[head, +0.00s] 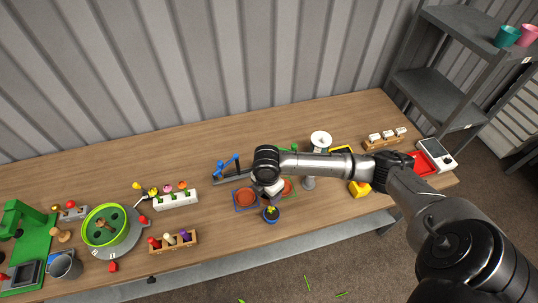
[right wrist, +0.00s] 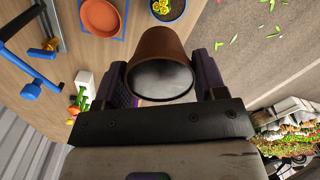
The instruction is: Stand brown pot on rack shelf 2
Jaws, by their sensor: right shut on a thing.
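The brown pot (right wrist: 160,50) is held between the two fingers of my right gripper (right wrist: 162,85), as the right wrist view shows. Its open mouth faces the camera and its inside looks grey and empty. In the head view my right gripper (head: 269,188) is above the table's front middle, and the arm hides the pot there. The grey rack (head: 433,85) stands at the back right, with several shelves. Its top shelf carries a teal pot (head: 506,36) and a pink pot (head: 527,36). A lower shelf looks bare. My left gripper is not in view.
Green scraps lie on the floor.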

